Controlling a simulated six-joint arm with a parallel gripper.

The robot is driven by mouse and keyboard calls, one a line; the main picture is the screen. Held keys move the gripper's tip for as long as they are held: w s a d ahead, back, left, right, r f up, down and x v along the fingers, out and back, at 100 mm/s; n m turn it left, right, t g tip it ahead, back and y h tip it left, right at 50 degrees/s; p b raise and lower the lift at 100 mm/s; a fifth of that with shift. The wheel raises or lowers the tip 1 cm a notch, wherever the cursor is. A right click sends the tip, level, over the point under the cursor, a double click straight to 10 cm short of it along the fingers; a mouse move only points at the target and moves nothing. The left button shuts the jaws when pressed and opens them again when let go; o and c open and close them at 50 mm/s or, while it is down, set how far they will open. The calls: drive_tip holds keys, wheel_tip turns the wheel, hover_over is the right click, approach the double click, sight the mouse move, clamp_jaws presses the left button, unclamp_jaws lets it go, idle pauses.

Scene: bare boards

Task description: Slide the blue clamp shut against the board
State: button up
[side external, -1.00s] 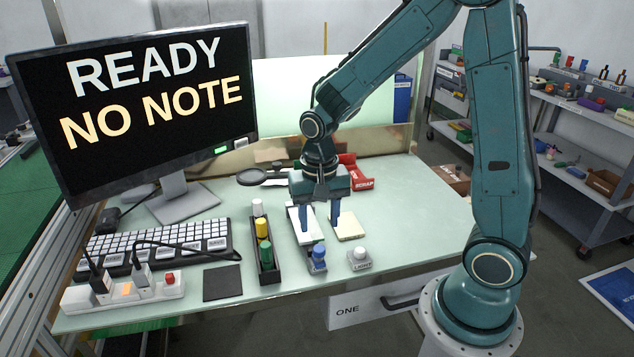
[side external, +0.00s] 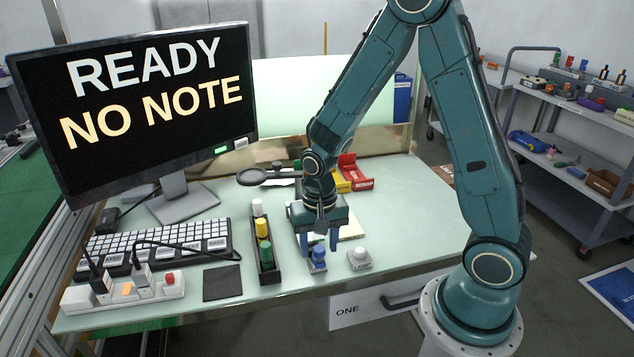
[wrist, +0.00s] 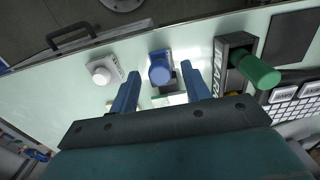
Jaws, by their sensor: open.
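The blue clamp (side external: 318,257) shows as a blue knob on a small base near the table's front edge; in the wrist view the blue knob (wrist: 160,67) stands between my finger ends. My gripper (side external: 319,246) is open, pointing down, with a finger to either side of the knob; the wrist view also shows its two blue fingers (wrist: 159,73) apart. I cannot tell whether they touch the clamp. A pale flat board (side external: 352,229) lies just behind, partly covered by my gripper. The clamp's contact with a board is hidden.
A white knob on a base (side external: 359,257) stands close at the right. A dark rack (side external: 268,268) of coloured cylinders stands close at the left. A magnifier (side external: 252,177) and red bin (side external: 355,172) are behind. The table's right side is clear.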

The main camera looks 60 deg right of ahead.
clamp_jaws()
drive_tip(key=shift+w+d, duration=1.25)
drive_tip(key=shift+w, duration=0.05)
drive_tip(key=shift+c, duration=1.4)
unclamp_jaws()
drive_tip(key=shift+w+d, duration=0.1)
drive_tip(key=shift+o, duration=1.4)
drive_tip(key=shift+r, duration=0.2)
wheel_tip(320, 180, up, 14)
drive_tip(key=shift+f, duration=0.25)
drive_tip(key=shift+s+r, duration=0.1)
drive_tip(key=shift+s, duration=0.1)
